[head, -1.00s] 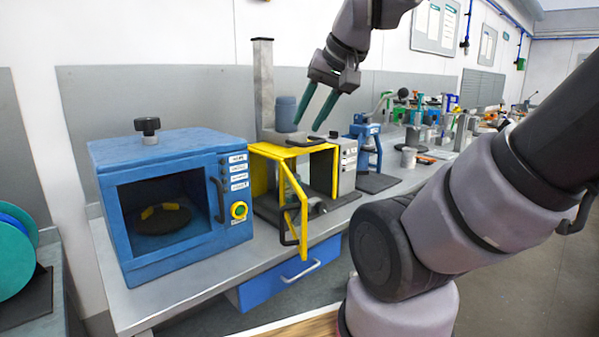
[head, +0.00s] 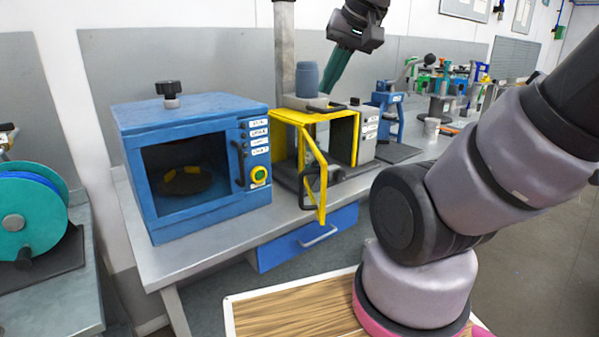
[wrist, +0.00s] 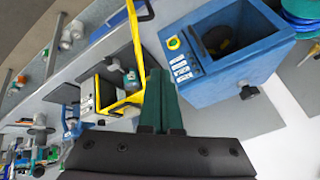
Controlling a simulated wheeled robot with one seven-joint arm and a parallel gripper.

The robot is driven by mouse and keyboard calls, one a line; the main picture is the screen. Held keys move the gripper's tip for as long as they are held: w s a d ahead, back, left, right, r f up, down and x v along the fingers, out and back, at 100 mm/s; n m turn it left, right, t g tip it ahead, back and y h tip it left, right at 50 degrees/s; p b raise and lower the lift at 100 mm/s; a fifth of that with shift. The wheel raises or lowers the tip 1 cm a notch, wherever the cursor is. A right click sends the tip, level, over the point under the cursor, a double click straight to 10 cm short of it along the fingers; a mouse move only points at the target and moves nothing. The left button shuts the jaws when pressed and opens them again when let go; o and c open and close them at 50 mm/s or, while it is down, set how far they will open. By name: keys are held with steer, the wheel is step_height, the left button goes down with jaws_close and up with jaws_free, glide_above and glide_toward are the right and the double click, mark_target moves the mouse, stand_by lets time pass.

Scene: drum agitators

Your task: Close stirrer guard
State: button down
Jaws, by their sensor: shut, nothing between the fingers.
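The stirrer (head: 308,80) stands on the bench with a yellow guard frame around its lower part. The guard's yellow door (head: 316,180) is swung open toward the front, with a black handle on it. The guard also shows in the wrist view (wrist: 135,98), left of my fingers. My gripper (head: 330,85) is above and behind the guard, beside the blue-grey motor head. Its green fingers are together in the wrist view (wrist: 160,90), with nothing between them. In the head view the fingertips overlap the motor head's edge, and I cannot tell if they touch it.
A blue oven-like box (head: 190,165) with a dark open front stands left of the stirrer. A teal reel (head: 28,218) is at far left. The bench front has a blue drawer (head: 308,240).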

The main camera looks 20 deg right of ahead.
steer(key=w+a+f+n+g+h, duration=0.1)
steer(key=w+a+f+n+g, duration=0.35)
steer(key=w+n, duration=0.2)
steer(key=n+g+h, duration=0.3)
steer(key=n+g, duration=0.1)
steer(key=n, duration=0.2)
glide_toward(303, 172)
steer(key=w+a+f, duration=0.2)
steer(key=w+a, duration=0.3)
steer(key=s+d+f, duration=0.4)
steer(key=f, duration=0.6)
steer(key=shift+s+d, duration=0.2)
steer(key=shift+s, duration=0.05)
steer(key=shift+f, duration=0.1)
